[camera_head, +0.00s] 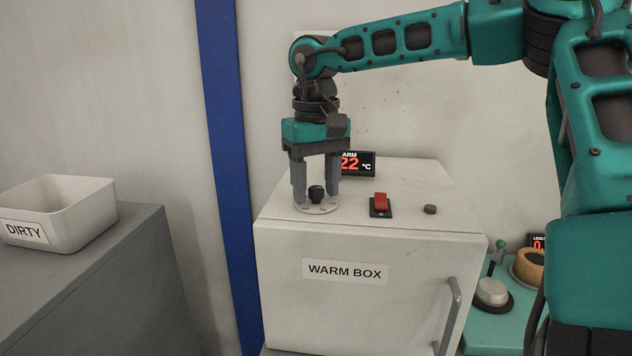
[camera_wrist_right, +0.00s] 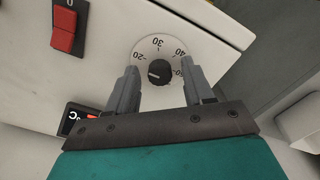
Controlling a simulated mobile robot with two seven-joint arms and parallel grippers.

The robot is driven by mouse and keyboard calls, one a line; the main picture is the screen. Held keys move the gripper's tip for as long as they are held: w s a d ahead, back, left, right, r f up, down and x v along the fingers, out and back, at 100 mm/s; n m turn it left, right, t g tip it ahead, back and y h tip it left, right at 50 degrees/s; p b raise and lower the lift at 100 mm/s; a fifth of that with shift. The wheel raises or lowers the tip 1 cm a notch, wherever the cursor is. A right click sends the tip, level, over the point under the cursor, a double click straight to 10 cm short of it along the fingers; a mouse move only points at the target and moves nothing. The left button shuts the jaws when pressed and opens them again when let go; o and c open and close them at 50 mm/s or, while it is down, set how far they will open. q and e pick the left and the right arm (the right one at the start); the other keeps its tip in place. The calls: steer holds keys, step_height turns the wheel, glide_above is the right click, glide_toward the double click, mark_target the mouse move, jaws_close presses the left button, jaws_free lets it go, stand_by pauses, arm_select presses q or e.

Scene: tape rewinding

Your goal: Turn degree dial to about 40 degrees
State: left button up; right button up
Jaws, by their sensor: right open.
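The degree dial is a black knob (camera_head: 317,193) on a round white numbered plate (camera_head: 318,208), on top of the white warm box (camera_head: 380,270). In the right wrist view the dial knob (camera_wrist_right: 159,72) shows with marks 20, 30 and 40 around it; its exact setting is hard to read. My right gripper (camera_head: 316,190) points down over the dial, open, with its fingers on either side of the knob and apart from it. The display (camera_head: 357,163) behind it reads 22 °C, partly hidden by the gripper. My left gripper is not in view.
A red switch (camera_head: 380,203) and a small dark button (camera_head: 430,209) sit right of the dial on the box top. A white bin (camera_head: 75,210) marked DIRTY stands on a grey cabinet at left. A teal device (camera_head: 500,325) stands right of the box.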

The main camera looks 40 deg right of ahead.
steer(key=shift+c, duration=0.3)
jaws_close()
